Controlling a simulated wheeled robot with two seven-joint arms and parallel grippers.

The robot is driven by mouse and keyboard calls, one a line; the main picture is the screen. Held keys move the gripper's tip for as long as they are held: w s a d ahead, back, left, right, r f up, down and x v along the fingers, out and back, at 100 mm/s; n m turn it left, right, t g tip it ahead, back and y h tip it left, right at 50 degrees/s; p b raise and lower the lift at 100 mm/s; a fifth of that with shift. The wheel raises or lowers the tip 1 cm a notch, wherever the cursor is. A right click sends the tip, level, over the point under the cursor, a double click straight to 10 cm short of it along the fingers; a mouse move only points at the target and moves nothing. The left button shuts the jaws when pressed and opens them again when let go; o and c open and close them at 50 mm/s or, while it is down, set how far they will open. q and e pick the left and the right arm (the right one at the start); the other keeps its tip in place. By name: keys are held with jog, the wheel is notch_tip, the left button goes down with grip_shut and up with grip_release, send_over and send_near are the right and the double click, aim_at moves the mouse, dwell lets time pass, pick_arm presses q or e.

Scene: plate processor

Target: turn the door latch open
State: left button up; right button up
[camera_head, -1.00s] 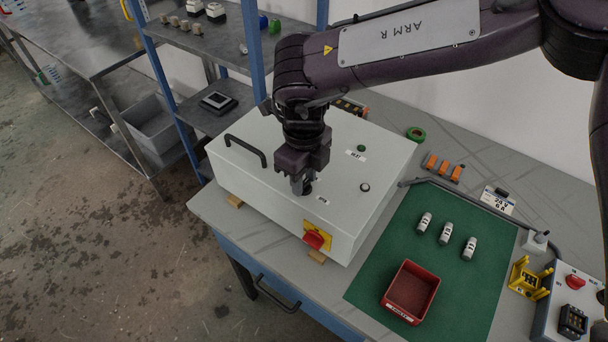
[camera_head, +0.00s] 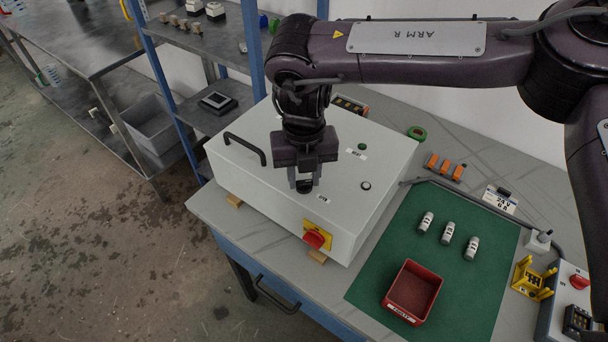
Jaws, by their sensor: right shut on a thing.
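A white cabinet (camera_head: 262,184) lies on the table with its door facing up. My right gripper (camera_head: 304,184) comes down onto the door from above, near its front edge. It is shut on the dark door latch (camera_head: 304,187), which shows only as a small black part between the fingers. The rest of the latch is hidden by the gripper, so its exact angle cannot be told. My left gripper is not in view.
A black handle (camera_head: 245,149) stands up from the door's left side. A red knob on a yellow plate (camera_head: 317,237) sits on the cabinet's front. A green mat (camera_head: 375,278) to the right holds a red bin (camera_head: 412,290) and several small grey parts. A blue shelf post (camera_head: 255,55) stands behind.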

aim_at(304, 181)
jog(key=m, duration=0.3)
jog(key=shift+r+m, duration=0.1)
jog(key=shift+m, duration=0.3)
jog(key=shift+w+r+m+p, duration=0.1)
jog(key=shift+m+p, duration=0.35)
jog(key=shift+m, duration=0.75)
jog(key=shift+m+p, duration=0.6)
jog(key=shift+m, duration=0.6)
jog(key=o, duration=1)
notch_tip(304, 181, up, 8)
jog(key=shift+f, duration=0.2)
